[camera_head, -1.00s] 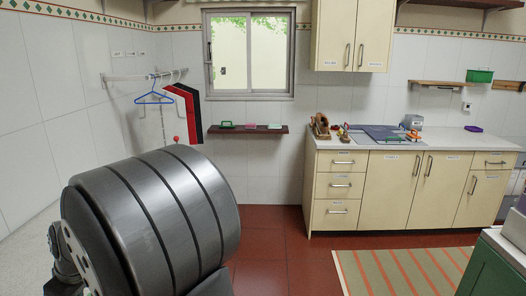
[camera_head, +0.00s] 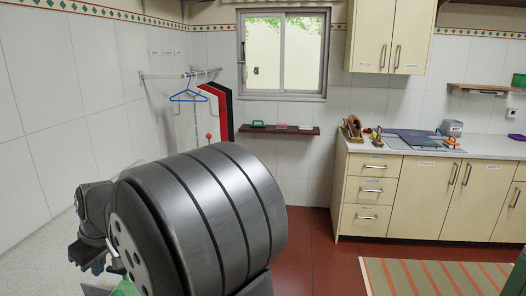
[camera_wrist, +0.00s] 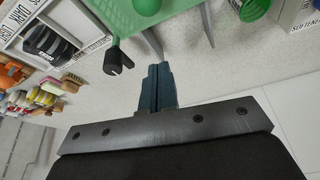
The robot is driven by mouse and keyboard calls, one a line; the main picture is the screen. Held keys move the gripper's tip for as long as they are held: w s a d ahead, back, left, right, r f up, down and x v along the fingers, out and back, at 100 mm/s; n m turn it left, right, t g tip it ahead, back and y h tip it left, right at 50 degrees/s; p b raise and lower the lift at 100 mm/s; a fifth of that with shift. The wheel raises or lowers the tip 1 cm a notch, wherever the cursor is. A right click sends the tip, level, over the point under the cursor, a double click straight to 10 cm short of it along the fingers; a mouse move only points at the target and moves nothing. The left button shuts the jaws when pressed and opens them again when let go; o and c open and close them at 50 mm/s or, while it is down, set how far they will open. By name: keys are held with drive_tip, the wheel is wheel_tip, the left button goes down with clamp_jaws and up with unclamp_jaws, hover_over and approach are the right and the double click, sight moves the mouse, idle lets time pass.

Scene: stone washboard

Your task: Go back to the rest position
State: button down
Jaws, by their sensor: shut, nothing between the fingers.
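My gripper (camera_wrist: 157,88) shows in the wrist view with its two dark fingers together and nothing between them. It is above a pale speckled surface (camera_wrist: 225,75), near the edge of a green thing (camera_wrist: 185,15) with grey legs. A black knob-like piece (camera_wrist: 117,62) lies to the left of the fingertips in the picture; I cannot tell how far apart they are. In the head view my large dark arm link fills the lower left, and I cannot make out the fingers there.
In the wrist view, a labelled white rack (camera_wrist: 50,30) and several brushes (camera_wrist: 75,82) are at left. In the head view, a blue hanger (camera_head: 188,96) hangs on the wall, a small shelf (camera_head: 278,130) is under the window, and cream cabinets (camera_head: 425,195) stand at right. Red floor (camera_head: 320,235) is clear.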

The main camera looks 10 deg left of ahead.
drive_tip(key=x, duration=0.3)
drive_tip(key=d+x, duration=0.1)
drive_tip(key=x, duration=0.1)
drive_tip(key=shift+a+f, duration=0.1)
drive_tip(key=shift+f, duration=0.15)
drive_tip(key=d, duration=0.3)
drive_tip(key=shift+s, duration=0.35)
drive_tip(key=shift+a+f, duration=0.2)
drive_tip(key=shift+a, duration=0.1)
drive_tip(key=a, duration=1.5)
drive_tip(key=s+d+r+m, duration=0.1)
drive_tip(key=d+r+m, duration=0.4)
drive_tip(key=r, duration=0.6)
drive_tip(key=shift+d, duration=0.75)
drive_tip(key=shift+s, duration=0.1)
